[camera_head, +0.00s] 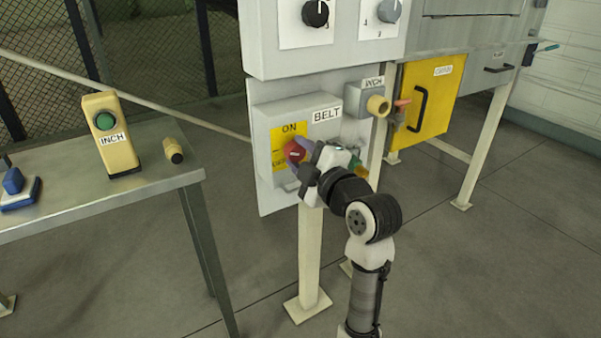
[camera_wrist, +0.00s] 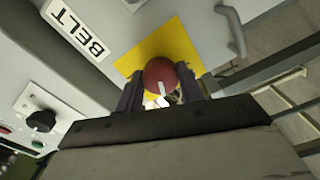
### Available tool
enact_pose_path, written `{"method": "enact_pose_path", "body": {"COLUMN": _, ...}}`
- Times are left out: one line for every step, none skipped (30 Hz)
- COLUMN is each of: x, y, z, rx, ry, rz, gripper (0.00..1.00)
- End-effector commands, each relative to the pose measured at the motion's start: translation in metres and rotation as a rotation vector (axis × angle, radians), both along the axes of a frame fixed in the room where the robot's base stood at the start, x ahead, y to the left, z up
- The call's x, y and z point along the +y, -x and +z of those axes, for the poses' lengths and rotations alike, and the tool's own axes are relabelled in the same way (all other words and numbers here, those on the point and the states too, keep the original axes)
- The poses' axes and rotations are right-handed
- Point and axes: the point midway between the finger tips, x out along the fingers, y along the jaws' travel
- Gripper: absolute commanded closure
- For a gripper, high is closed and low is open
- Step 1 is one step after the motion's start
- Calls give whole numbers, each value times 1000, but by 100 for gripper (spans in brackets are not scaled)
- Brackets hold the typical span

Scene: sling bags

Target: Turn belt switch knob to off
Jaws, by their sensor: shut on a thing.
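The belt switch is a grey box with a BELT label (camera_head: 327,114) and a yellow plate (camera_head: 289,133) reading ON at the top. Its red round knob (camera_head: 294,151) sits on the plate, partly hidden by my gripper (camera_head: 301,164). In the wrist view the red knob (camera_wrist: 160,76) with a white mark stands before the yellow plate (camera_wrist: 183,44). My gripper's fingers (camera_wrist: 166,92) are on both sides of the knob and shut on it. The lower word on the plate is mostly hidden by the gripper.
A grey bench (camera_head: 60,205) at the left holds a yellow INCH box (camera_head: 110,134) with a green button. Above the switch is a panel with a black knob (camera_head: 315,13). To the right are a small INCH box (camera_head: 364,99) and a yellow door (camera_head: 430,98).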

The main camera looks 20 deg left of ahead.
Motion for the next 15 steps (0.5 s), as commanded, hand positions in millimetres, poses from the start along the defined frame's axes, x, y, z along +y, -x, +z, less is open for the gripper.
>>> {"method": "enact_pose_path", "body": {"x": 0, "y": 0, "z": -6, "rx": -37, "ry": 26, "rz": -1, "gripper": 86}}
{"method": "enact_pose_path", "body": {"x": -1, "y": 0, "z": -5, "rx": -58, "ry": 43, "rz": -2, "gripper": 86}}
{"method": "enact_pose_path", "body": {"x": 0, "y": 0, "z": -5, "rx": -83, "ry": 63, "rz": 0, "gripper": 86}}
{"method": "enact_pose_path", "body": {"x": 0, "y": 0, "z": -5, "rx": -101, "ry": 79, "rz": 0, "gripper": 86}}
{"method": "enact_pose_path", "body": {"x": 0, "y": 0, "z": -5, "rx": -118, "ry": 92, "rz": 0, "gripper": 86}}
{"method": "enact_pose_path", "body": {"x": -1, "y": 0, "z": -5, "rx": -141, "ry": 111, "rz": -1, "gripper": 86}}
{"method": "enact_pose_path", "body": {"x": 0, "y": 0, "z": -4, "rx": -156, "ry": 123, "rz": 0, "gripper": 86}}
{"method": "enact_pose_path", "body": {"x": 0, "y": 0, "z": -4, "rx": -172, "ry": 136, "rz": 0, "gripper": 86}}
{"method": "enact_pose_path", "body": {"x": 0, "y": 0, "z": -4, "rx": -191, "ry": 150, "rz": 0, "gripper": 86}}
{"method": "enact_pose_path", "body": {"x": 0, "y": 0, "z": -4, "rx": -203, "ry": 160, "rz": 0, "gripper": 86}}
{"method": "enact_pose_path", "body": {"x": 0, "y": 0, "z": -3, "rx": -217, "ry": 171, "rz": 0, "gripper": 86}}
{"method": "enact_pose_path", "body": {"x": 0, "y": 0, "z": -3, "rx": -233, "ry": 183, "rz": 0, "gripper": 86}}
{"method": "enact_pose_path", "body": {"x": 0, "y": 0, "z": -3, "rx": -243, "ry": 191, "rz": 1, "gripper": 86}}
{"method": "enact_pose_path", "body": {"x": 0, "y": 0, "z": -3, "rx": -253, "ry": 198, "rz": 1, "gripper": 86}}
{"method": "enact_pose_path", "body": {"x": 0, "y": 0, "z": -2, "rx": -264, "ry": 207, "rz": 1, "gripper": 86}}
